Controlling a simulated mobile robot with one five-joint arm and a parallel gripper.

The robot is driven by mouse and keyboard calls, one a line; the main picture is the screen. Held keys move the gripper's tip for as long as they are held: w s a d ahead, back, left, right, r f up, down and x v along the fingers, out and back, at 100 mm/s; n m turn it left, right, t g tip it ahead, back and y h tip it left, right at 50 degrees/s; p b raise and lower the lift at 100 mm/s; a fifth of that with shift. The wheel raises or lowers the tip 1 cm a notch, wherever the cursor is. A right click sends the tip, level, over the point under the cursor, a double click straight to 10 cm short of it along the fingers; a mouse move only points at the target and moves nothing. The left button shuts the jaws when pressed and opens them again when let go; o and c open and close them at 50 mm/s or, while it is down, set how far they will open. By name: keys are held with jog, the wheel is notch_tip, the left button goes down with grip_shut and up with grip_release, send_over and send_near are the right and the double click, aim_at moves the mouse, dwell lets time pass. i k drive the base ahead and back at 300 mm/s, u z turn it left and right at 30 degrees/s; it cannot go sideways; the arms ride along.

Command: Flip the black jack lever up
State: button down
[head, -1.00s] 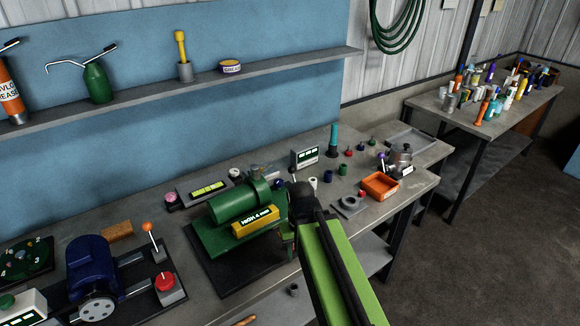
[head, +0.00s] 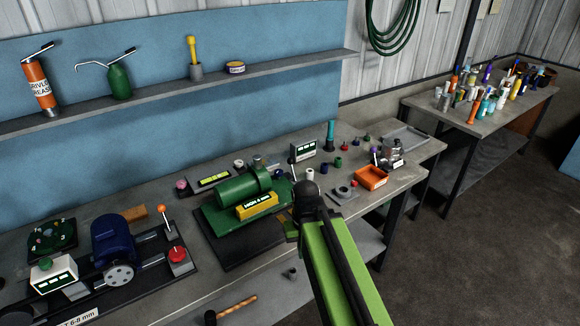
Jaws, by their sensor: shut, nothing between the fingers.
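A green machine (head: 240,196) with a yellow "HIGH 4 mm" label stands on the bench in the middle of the head view. A thin lever (head: 292,173) with a dark tip stands up at its right end. I cannot tell for sure whether this is the black jack lever. My green and black arm reaches up from the bottom. My gripper (head: 289,227) shows small and partly hidden beside the arm's dark end, in front of the machine's right side. It is shut and empty. I cannot tell whether it touches the machine.
A blue motor (head: 114,244), an orange-knobbed lever (head: 163,215) and a red button (head: 178,254) are on the left. An orange tray (head: 371,178) and small parts stand to the right. A hammer (head: 230,309) lies below. The floor (head: 480,260) at right is clear.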

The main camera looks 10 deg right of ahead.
aim_at(290, 161)
jog(key=z, duration=0.15)
jog(key=k, duration=0.15)
jog(key=u, duration=0.65)
jog(key=i, duration=1.15)
jog(key=u, duration=0.45)
